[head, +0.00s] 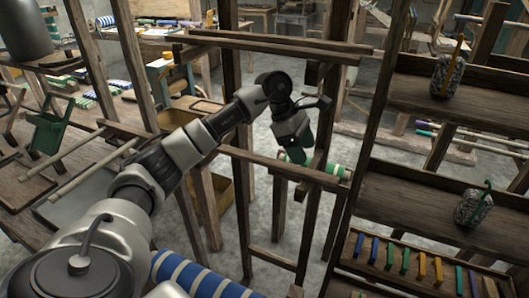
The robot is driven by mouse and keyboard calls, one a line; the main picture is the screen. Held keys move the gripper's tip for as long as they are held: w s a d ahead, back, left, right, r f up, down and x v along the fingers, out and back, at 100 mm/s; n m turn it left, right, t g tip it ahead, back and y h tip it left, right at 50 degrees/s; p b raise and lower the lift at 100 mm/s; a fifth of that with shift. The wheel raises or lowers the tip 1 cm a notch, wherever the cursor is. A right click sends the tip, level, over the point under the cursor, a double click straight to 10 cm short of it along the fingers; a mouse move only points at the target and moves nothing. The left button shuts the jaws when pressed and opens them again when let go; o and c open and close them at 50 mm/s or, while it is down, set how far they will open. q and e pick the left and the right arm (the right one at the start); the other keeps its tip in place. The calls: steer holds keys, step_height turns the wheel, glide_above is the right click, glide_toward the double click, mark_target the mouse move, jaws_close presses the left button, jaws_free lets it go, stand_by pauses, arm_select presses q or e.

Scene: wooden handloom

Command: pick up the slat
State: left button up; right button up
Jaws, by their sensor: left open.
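My left arm reaches from the lower left into the middle of the head view. My left gripper (297,140) points down among the posts of a wooden frame, just above a horizontal wooden bar (250,157). The jaws are open; the fingertips are small and partly lost against the green roll behind, so contact cannot be told. Several wooden bars could be the slat, including this one and a long upper bar (270,42); I cannot tell which it is. My right gripper is not in view.
Upright posts (232,70) stand close around my left arm. A green-and-white striped roll (335,171) lies beside the gripper, and a blue-and-white roll (200,276) is below the arm. Dark shelves (415,205) with jars fill the right side. Grey floor (270,215) shows between the frames.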

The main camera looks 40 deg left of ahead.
mark_target(302, 170)
arm_select(q)
steer(key=shift+a+r+y, duration=0.2)
steer(key=shift+a+y, duration=0.05)
steer(key=shift+a, duration=0.3)
steer(key=shift+a+r+y, duration=0.2)
steer(key=shift+a+y, duration=0.05)
steer(key=shift+a, duration=0.6)
steer(key=shift+s+f+g+p, duration=0.15)
steer(key=shift+f+g+p, duration=0.1)
steer(key=shift+g+p, duration=0.05)
steer(key=p+x, duration=0.1)
steer(key=x, duration=0.1)
steer(key=p+x, duration=0.1)
steer(key=x, duration=0.1)
steer(key=p+x, duration=0.1)
steer(key=x, duration=0.1)
steer(key=shift+s+d+f, duration=0.1)
steer(key=shift+d+f, duration=0.05)
steer(key=shift+d, duration=0.2)
steer(key=shift+c, duration=1)
steer(key=c, duration=0.8)
